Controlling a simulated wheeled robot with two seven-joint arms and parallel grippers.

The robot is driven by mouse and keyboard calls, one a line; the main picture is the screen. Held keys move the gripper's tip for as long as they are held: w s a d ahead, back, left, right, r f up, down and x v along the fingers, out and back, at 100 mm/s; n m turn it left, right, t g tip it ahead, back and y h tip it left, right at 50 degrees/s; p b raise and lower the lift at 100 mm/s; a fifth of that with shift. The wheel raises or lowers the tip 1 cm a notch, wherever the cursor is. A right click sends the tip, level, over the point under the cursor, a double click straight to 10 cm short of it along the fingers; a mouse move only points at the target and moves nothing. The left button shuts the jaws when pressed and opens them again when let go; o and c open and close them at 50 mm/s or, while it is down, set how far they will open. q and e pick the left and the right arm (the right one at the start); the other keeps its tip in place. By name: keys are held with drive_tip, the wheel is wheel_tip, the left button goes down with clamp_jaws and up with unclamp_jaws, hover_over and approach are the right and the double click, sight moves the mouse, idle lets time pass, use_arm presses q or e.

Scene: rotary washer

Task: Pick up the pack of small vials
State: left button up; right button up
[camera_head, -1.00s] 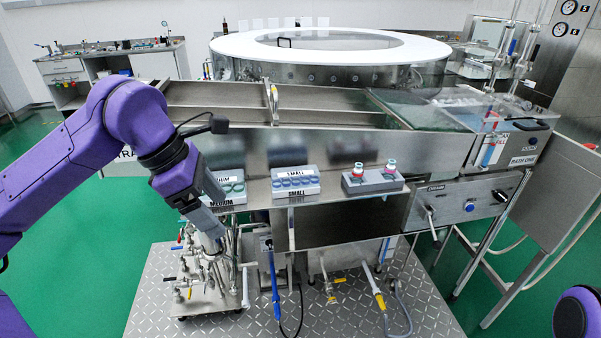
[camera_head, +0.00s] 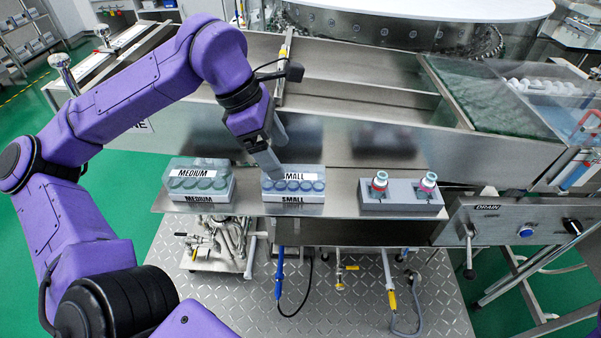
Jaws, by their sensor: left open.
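The pack of small vials (camera_head: 293,185) stands on the steel shelf, a box labelled SMALL with several blue-topped vials in it. My left gripper (camera_head: 272,165) points down at the pack's back left corner, very near it in the picture. It is open and holds nothing. I cannot tell whether its fingers touch the pack. My right gripper is not in view.
The MEDIUM pack (camera_head: 199,185) stands left of the small pack with a narrow gap. A grey block with two red-and-white vials (camera_head: 402,197) stands to the right. The steel shelf (camera_head: 338,204) has a bare strip between. The washer's steel trough wall (camera_head: 345,140) rises behind.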

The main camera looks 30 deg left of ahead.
sight(292, 173)
use_arm(q)
drive_tip(key=shift+s+d+f, duration=0.15)
drive_tip(key=shift+d+f, duration=0.1)
drive_tip(key=shift+f, duration=0.3)
drive_tip(key=shift+d+f, duration=0.15)
drive_tip(key=shift+f, duration=0.2)
drive_tip(key=x, duration=0.2)
drive_tip(key=w+p+x, duration=0.1)
drive_tip(key=x, duration=0.1)
drive_tip(key=shift+w+d+f, duration=0.1)
drive_tip(key=shift+d+f, duration=0.05)
drive_tip(key=shift+d, duration=0.1)
drive_tip(key=shift+d+f, duration=0.15)
drive_tip(key=shift+f, duration=0.15)
drive_tip(key=shift+f, duration=0.25)
drive_tip(key=c, duration=1.1)
